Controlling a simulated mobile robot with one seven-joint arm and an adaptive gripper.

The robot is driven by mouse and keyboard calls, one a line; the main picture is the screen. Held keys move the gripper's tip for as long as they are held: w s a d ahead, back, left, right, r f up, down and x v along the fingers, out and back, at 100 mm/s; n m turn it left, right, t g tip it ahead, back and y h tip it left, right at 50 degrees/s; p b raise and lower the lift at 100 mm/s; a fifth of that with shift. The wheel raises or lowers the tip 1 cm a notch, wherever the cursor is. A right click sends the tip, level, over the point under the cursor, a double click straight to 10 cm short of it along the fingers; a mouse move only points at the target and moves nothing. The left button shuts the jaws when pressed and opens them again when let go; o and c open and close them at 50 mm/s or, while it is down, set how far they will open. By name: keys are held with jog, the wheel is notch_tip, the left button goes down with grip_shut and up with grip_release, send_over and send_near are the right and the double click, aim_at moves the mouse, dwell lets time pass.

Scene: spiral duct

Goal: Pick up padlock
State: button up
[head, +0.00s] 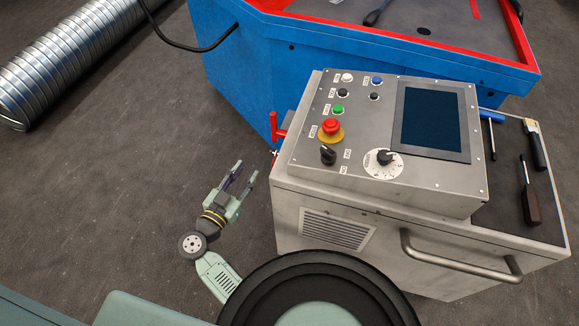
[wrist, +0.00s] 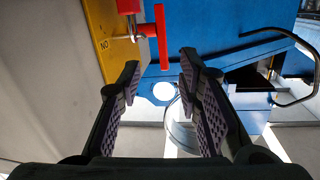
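A red block with a metal shackle, which looks like the padlock (wrist: 129,6), shows at the top edge of the wrist view, partly cut off. Its shackle meets a red handle (wrist: 162,38) on a yellow plate (wrist: 106,24) on the cabinet's side. In the head view the padlock (head: 274,154) is a small red and metal patch below the red handle (head: 280,130), mostly hidden by the cabinet. My gripper (head: 246,168) is open and empty, left of the cabinet and apart from the padlock. Its fingers also show in the wrist view (wrist: 160,64).
The grey control cabinet (head: 328,215) stands close on the right, with a bar handle (head: 455,262) in front. Tools lie on its right shelf. A blue machine (head: 245,85) stands behind. A spiral duct (head: 62,55) lies at upper left. The floor on the left is clear.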

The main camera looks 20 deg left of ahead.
notch_tip(320, 180, down, 4)
jog(key=s+d+g+h, duration=0.1)
jog(key=d, duration=0.2)
jog(key=p+x, duration=0.1)
jog(key=x, duration=0.9)
jog(key=shift+w+f, duration=0.2)
jog(key=shift+c, duration=0.6)
grip_shut()
